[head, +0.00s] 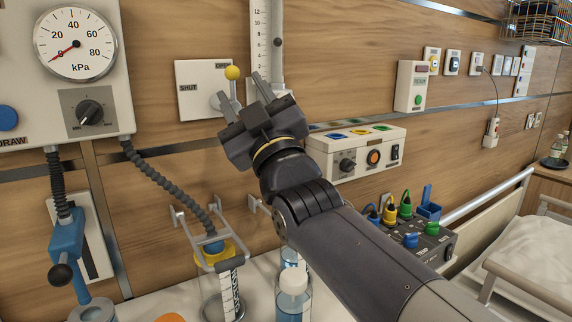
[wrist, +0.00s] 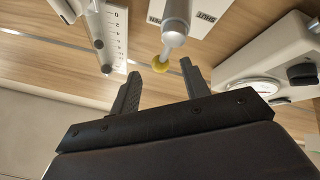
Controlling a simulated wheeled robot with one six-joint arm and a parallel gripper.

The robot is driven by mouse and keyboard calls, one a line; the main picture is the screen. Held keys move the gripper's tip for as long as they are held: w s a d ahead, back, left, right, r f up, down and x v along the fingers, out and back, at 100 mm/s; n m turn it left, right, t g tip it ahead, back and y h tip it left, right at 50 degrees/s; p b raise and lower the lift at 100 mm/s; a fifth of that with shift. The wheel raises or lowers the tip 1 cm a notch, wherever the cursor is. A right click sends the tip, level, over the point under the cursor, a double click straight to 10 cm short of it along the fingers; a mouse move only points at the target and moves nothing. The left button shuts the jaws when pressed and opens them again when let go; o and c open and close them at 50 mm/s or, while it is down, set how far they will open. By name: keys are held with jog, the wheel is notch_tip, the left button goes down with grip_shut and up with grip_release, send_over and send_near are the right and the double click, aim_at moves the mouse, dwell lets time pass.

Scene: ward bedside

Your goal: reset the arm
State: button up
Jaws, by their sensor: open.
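My gripper (head: 241,97) is open and empty in the head view, raised in front of the wall panel. Its two fingers point up toward the wall. Between and beyond them is a lever with a yellow knob (head: 232,73), mounted on a white plate (head: 196,84) with the words SHUT and OPEN. In the wrist view, my gripper (wrist: 160,92) shows two separate dark fingers. The yellow knob (wrist: 160,67) appears beyond the gap between them, on a pale lever. I cannot tell whether a finger touches the lever. The arm partly hides the plate and lever base.
A kPa gauge (head: 75,43) with a dial sits at upper left. A flow tube with a scale (head: 261,40) stands behind my gripper. A control box (head: 356,150) is right of it. A jar (head: 222,291) and bottle (head: 293,296) stand below. A bed rail (head: 487,199) is at right.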

jog(key=p+x, duration=0.1)
jog(key=x, duration=0.6)
jog(key=shift+w+a+r, duration=0.1)
jog(key=shift+r, duration=0.15)
jog(key=shift+s+a+r+n+g+y+p, duration=0.15)
jog(key=shift+n+g+y+p, duration=0.15)
jog(key=shift+n+p, duration=0.3)
jog(key=shift+s+f+n+g+y+p, duration=0.1)
jog(key=shift+s+n+g+y+p, duration=0.1)
jog(key=shift+n+y+p, duration=0.3)
jog(key=s+a+f+n+g+y+p, duration=0.1)
jog(key=a+f+n+g+p, duration=0.1)
jog(key=n+g+p, duration=0.4)
jog(key=s+a+f+n+g+y+p, duration=0.1)
jog(key=f+n+g+p, duration=0.4)
jog(key=n+p, duration=1.2)
jog(key=shift+s+a+g, duration=0.55)
jog(key=shift+s+g, duration=0.25)
